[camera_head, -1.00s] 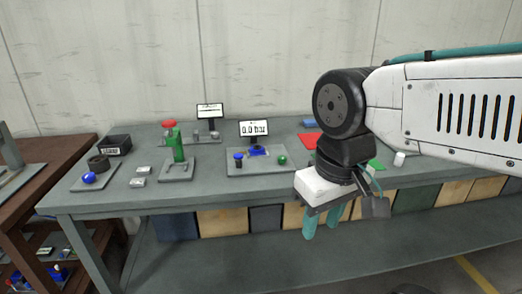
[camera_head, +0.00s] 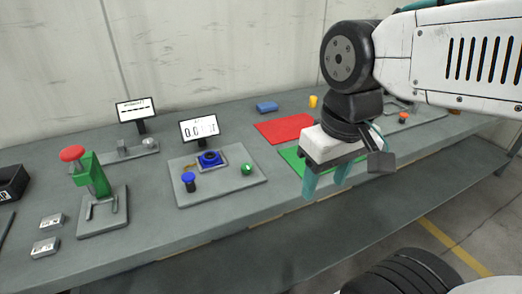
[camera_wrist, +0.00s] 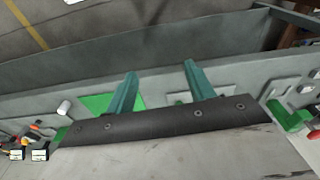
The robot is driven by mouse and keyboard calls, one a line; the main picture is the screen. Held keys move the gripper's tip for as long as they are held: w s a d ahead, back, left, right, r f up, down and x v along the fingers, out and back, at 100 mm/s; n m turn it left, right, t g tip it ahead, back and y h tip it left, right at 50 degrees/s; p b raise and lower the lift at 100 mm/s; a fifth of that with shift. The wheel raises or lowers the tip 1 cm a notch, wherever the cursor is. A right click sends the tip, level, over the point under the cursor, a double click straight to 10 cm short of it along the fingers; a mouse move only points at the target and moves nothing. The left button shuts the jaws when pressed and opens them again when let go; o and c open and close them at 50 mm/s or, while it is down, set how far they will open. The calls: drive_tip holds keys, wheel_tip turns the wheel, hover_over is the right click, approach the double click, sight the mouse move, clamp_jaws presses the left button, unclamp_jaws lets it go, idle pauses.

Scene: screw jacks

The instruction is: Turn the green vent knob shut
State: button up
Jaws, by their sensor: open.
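The green vent knob (camera_head: 247,169) is a small round knob at the right side of a grey plate (camera_head: 222,192) on the bench, in the head view. I cannot pick out the vent knob in the wrist view.
A green jack with a red top (camera_head: 90,172) stands left of the plate. A red mat (camera_head: 284,129) and a green mat (camera_head: 292,159) lie to the right, the green one partly behind my gripper. A blue block (camera_head: 267,107) lies at the back. The bench front edge is near.

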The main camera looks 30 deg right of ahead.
drive_tip(key=w+n, duration=0.4)
drive_tip(key=w, duration=0.6)
drive_tip(key=n+g, duration=0.1)
drive_tip(key=n, duration=0.8)
hover_over(247, 166)
wheel_tip(247, 166, down, 9)
drive_tip(key=shift+r, duration=0.1)
wheel_tip(247, 166, down, 7)
drive_tip(key=shift+w+r, duration=0.1)
drive_tip(key=shift+f, duration=0.55)
drive_tip(key=shift+c, duration=0.3)
drive_tip(key=c, duration=0.9)
